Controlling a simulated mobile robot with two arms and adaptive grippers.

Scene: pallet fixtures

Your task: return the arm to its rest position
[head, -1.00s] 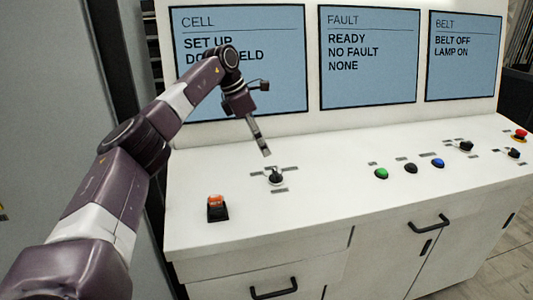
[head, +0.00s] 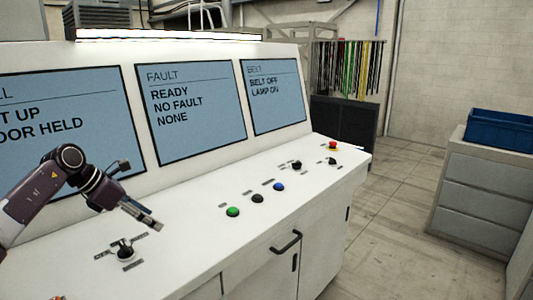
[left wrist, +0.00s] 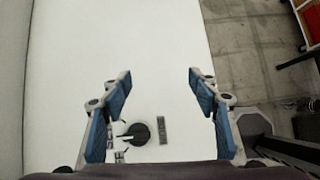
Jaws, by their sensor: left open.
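My left arm (head: 35,192) reaches in from the left in the head view. Its gripper (head: 157,224) hangs above the white console, apart from the panel, near a black rotary switch (head: 123,248). In the left wrist view the gripper (left wrist: 160,105) has its two blue-padded fingers wide apart, with nothing between them. The black switch (left wrist: 138,133) shows below and between the fingers, on the white panel. My right gripper is not in view.
The console top (head: 190,227) carries green (head: 233,212), black (head: 258,199) and blue (head: 279,187) buttons and a red emergency stop (head: 333,146). Screens read READY, NO FAULT, BELT OFF, LAMP ON. A drawer cabinet (head: 481,184) with a blue bin (head: 499,130) stands right. Floor between is clear.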

